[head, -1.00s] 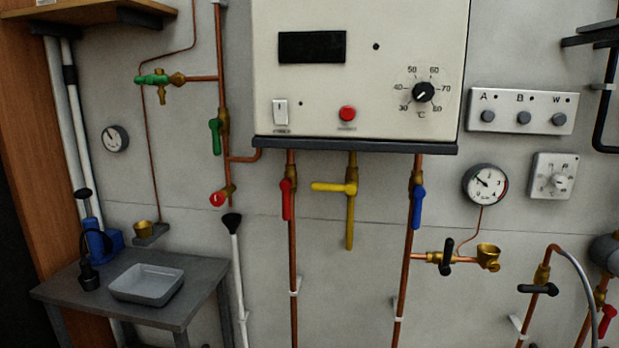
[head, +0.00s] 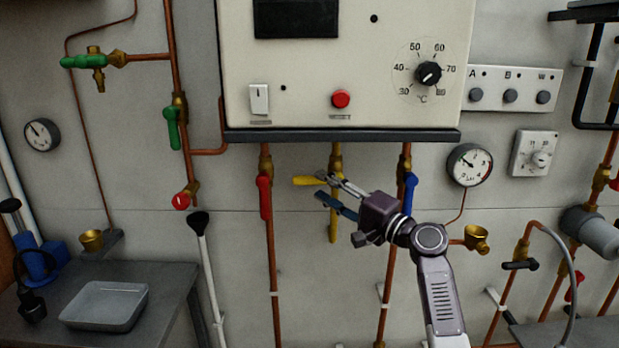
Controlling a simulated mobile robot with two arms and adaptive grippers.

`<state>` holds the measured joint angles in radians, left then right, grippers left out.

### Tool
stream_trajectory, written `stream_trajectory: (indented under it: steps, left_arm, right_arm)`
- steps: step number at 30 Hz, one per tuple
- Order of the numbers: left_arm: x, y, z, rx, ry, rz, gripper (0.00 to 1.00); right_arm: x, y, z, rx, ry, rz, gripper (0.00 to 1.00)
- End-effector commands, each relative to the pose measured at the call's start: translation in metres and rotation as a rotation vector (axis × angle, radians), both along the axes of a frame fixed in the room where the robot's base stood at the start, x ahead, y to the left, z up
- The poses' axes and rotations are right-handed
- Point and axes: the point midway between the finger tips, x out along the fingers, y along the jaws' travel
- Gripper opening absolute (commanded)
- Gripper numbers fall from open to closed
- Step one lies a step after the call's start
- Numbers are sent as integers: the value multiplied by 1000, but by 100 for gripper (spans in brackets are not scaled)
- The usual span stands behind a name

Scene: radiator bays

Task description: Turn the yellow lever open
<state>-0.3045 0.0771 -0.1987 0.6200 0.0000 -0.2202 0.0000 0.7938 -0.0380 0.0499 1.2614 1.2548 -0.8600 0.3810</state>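The yellow lever (head: 306,181) sits on a brass valve under the white boiler box. It lies level, pointing left, across its vertical pipe. My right gripper (head: 321,185) reaches in from the lower right, its two fingers apart. The upper finger's tip overlaps the lever near its valve end, and the lower, bluish finger is just below the lever. I cannot tell whether either finger touches it. The gripper hides part of the valve and the pipe below. My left gripper is not in view.
A red lever (head: 265,197) hangs on the copper pipe to the left. A blue lever (head: 410,193) hangs close on the right, beside my gripper. The boiler box (head: 300,90) is just above. A bench with a grey tray (head: 104,304) stands at lower left.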

Motion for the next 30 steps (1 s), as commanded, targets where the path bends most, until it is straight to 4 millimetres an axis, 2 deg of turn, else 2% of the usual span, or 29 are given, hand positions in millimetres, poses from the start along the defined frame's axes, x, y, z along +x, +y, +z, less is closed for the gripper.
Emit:
stream_trajectory:
  steps: [3,9,23,26,30]
  left_arm:
    - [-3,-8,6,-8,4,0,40]
    - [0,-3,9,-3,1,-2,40]
    - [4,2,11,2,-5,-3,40]
    - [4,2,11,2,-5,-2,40]
    - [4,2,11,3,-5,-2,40]
  right_arm:
    - [12,13,5,2,1,1,34]
    - [26,27,6,1,1,0,34]
    - [33,34,6,-1,0,-1,34]
    - [33,34,6,-2,1,-1,27]
    - [33,34,6,-2,1,-1,11]
